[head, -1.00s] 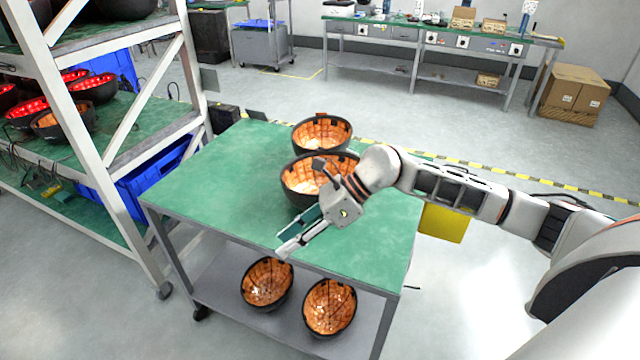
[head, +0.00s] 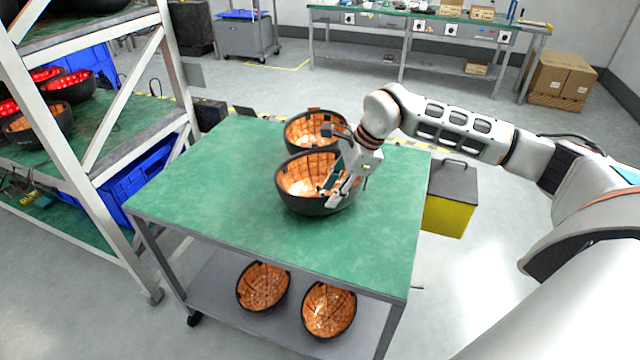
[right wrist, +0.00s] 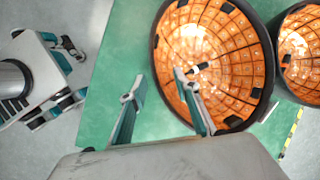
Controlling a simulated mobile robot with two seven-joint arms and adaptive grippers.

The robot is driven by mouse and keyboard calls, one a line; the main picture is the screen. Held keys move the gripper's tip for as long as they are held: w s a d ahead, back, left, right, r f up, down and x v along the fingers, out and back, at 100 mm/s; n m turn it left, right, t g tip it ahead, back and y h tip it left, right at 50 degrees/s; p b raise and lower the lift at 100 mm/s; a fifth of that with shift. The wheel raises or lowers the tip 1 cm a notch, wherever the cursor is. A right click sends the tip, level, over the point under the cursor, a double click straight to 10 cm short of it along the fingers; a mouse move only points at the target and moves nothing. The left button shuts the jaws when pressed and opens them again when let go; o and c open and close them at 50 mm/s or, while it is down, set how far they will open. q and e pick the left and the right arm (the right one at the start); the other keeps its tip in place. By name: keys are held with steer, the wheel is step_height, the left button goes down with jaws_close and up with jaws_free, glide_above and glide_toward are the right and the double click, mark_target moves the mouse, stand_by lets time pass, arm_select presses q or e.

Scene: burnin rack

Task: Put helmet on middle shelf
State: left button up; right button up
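Two black helmets with orange gridded insides lie open side up on the green-topped cart (head: 215,180). My right gripper (head: 335,192) is at the right side of the nearer helmet (head: 300,190). In the right wrist view, the right gripper (right wrist: 160,90) is open, one finger over the inside of that helmet (right wrist: 215,60) and the other outside its rim. The farther helmet (head: 308,130) stands behind it. The rack's middle shelf (head: 115,125) holds several helmets at left. My left gripper (right wrist: 68,80) shows only in the right wrist view, open and empty.
Two more helmets (head: 263,287) (head: 329,310) lie on the cart's lower shelf. A rack post (head: 75,160) and diagonal brace stand between the cart and the middle shelf. A yellow bin (head: 448,212) stands right of the cart. The cart top's left half is clear.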

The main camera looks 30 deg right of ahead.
mark_target(325, 213)
steer(key=shift+s+p+x, duration=0.2)
steer(key=shift+p+x, duration=0.15)
steer(key=shift+x, duration=2.45)
steer(key=shift+d, duration=0.15)
jaws_close()
